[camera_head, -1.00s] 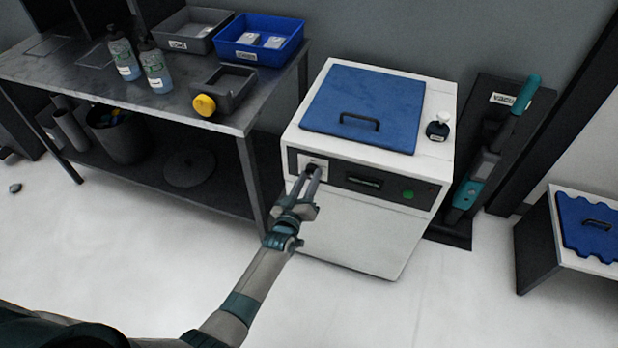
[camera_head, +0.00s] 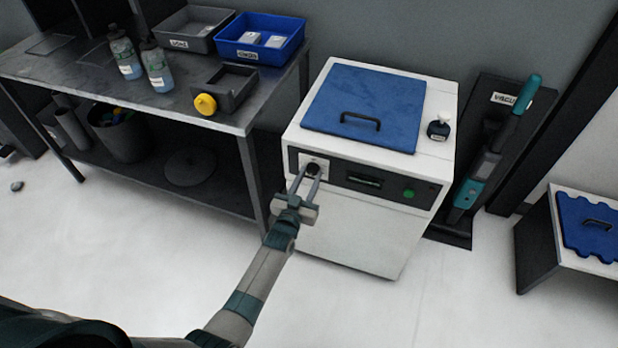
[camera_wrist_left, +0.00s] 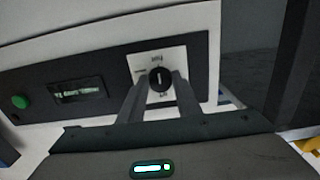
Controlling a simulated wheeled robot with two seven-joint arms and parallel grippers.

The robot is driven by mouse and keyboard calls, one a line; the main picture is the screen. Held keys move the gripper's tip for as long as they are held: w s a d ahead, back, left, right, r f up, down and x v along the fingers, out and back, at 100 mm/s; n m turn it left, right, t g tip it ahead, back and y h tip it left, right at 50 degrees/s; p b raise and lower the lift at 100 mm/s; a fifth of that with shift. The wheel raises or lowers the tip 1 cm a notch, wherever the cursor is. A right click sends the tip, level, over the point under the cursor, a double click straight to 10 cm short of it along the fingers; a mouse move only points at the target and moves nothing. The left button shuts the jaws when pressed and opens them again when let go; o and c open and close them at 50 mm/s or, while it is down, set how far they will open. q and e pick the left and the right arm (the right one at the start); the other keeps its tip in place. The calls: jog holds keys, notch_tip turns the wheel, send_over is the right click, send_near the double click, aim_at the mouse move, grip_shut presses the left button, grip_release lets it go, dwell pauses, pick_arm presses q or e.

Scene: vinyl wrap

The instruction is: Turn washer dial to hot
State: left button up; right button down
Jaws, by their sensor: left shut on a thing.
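The washer (camera_head: 352,232) is a white box with a blue lid (camera_head: 366,108) and a dark front panel. Its dial (camera_head: 312,168) is a small black knob on a white plate at the panel's left end. In the left wrist view the dial (camera_wrist_left: 159,79) shows a pale pointer line; the plate's lettering is too small to read surely. My left gripper (camera_head: 308,178) is shut on the dial, with one finger on each side of it. The left wrist view shows the same fingers (camera_wrist_left: 160,88) at the knob. My right gripper is not in view.
The panel also has a small display (camera_head: 364,181) and a green button (camera_head: 409,193). A metal table (camera_head: 60,75) with bottles and bins stands left of the washer. A vacuum (camera_head: 487,165) stands at its right. The floor in front is clear.

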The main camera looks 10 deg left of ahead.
pick_arm(q)
jog(key=shift+f, duration=0.1)
jog(key=o, duration=1)
jog(key=s, duration=0.5)
jog(key=s+a, duration=0.1)
jog(key=s, duration=1.1)
jog(key=shift+s+a+b, duration=0.15)
jog(key=shift+a+b, duration=0.2)
jog(key=shift+a, duration=0.05)
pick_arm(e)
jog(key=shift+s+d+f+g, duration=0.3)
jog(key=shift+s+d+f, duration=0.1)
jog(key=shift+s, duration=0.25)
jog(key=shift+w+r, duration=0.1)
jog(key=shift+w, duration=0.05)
